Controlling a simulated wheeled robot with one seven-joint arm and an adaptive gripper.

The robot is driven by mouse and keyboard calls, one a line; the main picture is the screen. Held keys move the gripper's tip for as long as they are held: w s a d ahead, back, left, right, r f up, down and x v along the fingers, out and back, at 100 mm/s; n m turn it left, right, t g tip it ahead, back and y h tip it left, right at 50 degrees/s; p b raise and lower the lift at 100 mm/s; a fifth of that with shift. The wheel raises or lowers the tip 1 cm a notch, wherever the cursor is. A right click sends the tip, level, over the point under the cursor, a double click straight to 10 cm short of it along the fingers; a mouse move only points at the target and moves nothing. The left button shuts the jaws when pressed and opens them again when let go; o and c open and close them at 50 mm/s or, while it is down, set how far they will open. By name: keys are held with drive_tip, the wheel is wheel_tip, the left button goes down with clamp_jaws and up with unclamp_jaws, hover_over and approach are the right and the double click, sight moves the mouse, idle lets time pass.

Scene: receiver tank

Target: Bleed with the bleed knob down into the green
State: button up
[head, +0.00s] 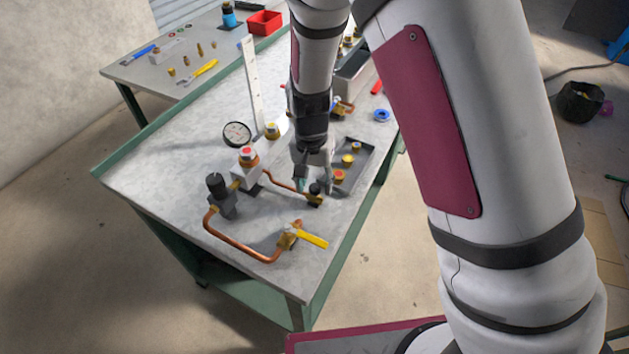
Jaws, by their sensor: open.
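A small black knob (315,188) sits on a brass fitting at the end of a copper pipe, near the middle of the bench; it looks like the bleed knob. My gripper (313,181) points down over it, open, with its fingers to either side of the knob. I cannot tell whether they touch it. A round gauge (237,134) with a pale face stands left of the gripper; its needle and any green band are too small to read. A larger black knob (215,182) tops a dark valve body further left.
A yellow lever valve (309,239) sits near the bench's front corner. A dark grey tray (365,153) with several brass fittings lies just right of my gripper. A white upright strip (251,82) stands behind the gauge. The bench's left side is clear.

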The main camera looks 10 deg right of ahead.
clamp_jaws()
drive_tip(key=shift+n, duration=0.4)
drive_tip(key=n, duration=0.5)
drive_tip(key=shift+n, duration=0.4)
drive_tip(key=n, duration=0.5)
drive_tip(key=shift+b, duration=0.4)
drive_tip(key=shift+n+t, duration=0.3)
drive_tip(key=shift+n, duration=0.1)
unclamp_jaws()
